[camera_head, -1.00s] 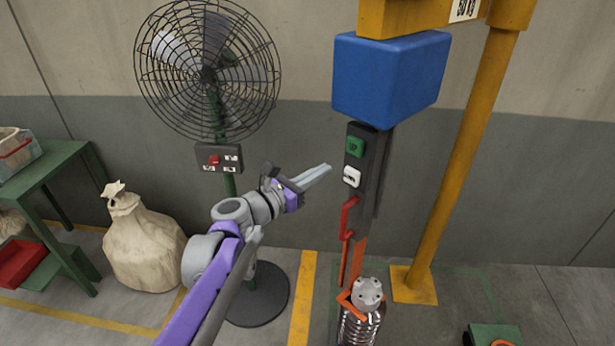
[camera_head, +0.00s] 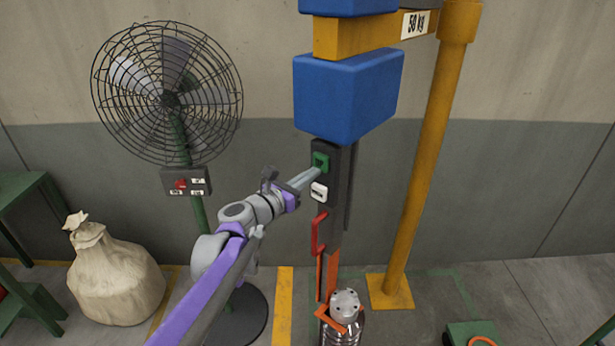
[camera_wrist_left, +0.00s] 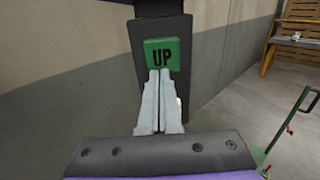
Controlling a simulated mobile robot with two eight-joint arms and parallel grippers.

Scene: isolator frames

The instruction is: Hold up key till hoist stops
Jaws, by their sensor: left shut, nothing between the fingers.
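The hoist's dark control box (camera_head: 329,222) hangs below a blue hoist body (camera_head: 347,95) on a yellow jib arm. Its green UP key (camera_head: 321,161) is at the top, with a white key (camera_head: 319,192) below it. The UP key also shows in the left wrist view (camera_wrist_left: 161,55). My left gripper (camera_head: 318,171) is shut and empty, its fingertips at the lower edge of the UP key. I cannot tell whether they press it. A metal cylinder with an orange hook or clamp (camera_head: 344,306) is below the box. My right gripper is not in view.
A yellow post (camera_head: 422,170) stands right of the hoist. A caged fan (camera_head: 168,98) with a switch box stands left, near a tied sack (camera_head: 115,278) and a green table (camera_head: 22,190). A green cart (camera_head: 470,333) is at lower right.

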